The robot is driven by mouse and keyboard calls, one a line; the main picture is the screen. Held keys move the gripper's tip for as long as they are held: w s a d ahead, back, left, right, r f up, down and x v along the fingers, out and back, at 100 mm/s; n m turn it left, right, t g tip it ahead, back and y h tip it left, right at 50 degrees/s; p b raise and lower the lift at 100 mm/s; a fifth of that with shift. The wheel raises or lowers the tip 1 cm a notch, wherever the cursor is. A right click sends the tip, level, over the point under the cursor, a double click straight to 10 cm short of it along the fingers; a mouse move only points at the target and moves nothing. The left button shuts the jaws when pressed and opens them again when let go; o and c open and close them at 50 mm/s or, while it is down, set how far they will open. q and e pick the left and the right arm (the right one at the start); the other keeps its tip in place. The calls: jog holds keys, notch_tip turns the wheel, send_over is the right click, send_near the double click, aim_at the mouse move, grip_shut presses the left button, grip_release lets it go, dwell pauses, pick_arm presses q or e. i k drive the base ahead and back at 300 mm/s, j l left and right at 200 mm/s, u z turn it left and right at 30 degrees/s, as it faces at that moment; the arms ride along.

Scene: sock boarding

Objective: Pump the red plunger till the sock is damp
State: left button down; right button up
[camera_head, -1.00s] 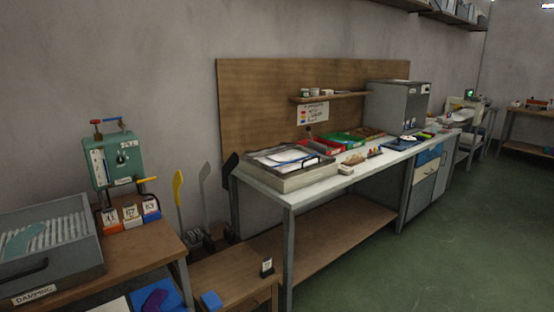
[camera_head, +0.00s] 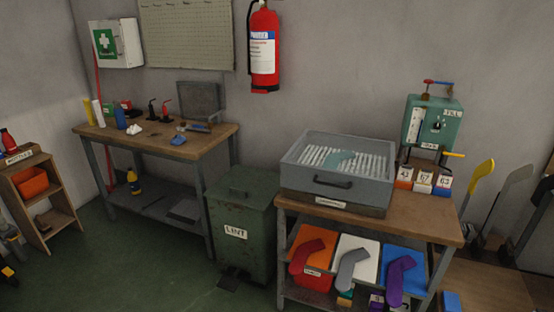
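A small red upright item with a spout-like top (camera_head: 166,109) stands on the left workbench beside a similar black one (camera_head: 152,108). The green fill device (camera_head: 432,124) on the wall side at right has a red-ended handle (camera_head: 428,81) on top. I cannot tell which of these is the red plunger. A teal, sock-like piece (camera_head: 340,158) lies on the ribbed rack inside the grey damping box (camera_head: 332,184). Red (camera_head: 306,255), grey (camera_head: 352,268) and purple (camera_head: 399,279) sock shapes lie on coloured boards below. Dampness cannot be seen. Neither gripper is in view.
A green lint bin (camera_head: 241,225) stands between the left workbench (camera_head: 105,135) and the damping bench (camera_head: 425,217). A fire extinguisher (camera_head: 263,50) hangs on the wall. A small shelf (camera_head: 55,190) stands at far left. Green floor (camera_head: 130,265) is open in front.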

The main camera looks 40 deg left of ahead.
aim_at(428, 81)
jog(key=u, duration=0.25)
jog(key=i+j, duration=1.15)
jog(key=j, duration=0.2)
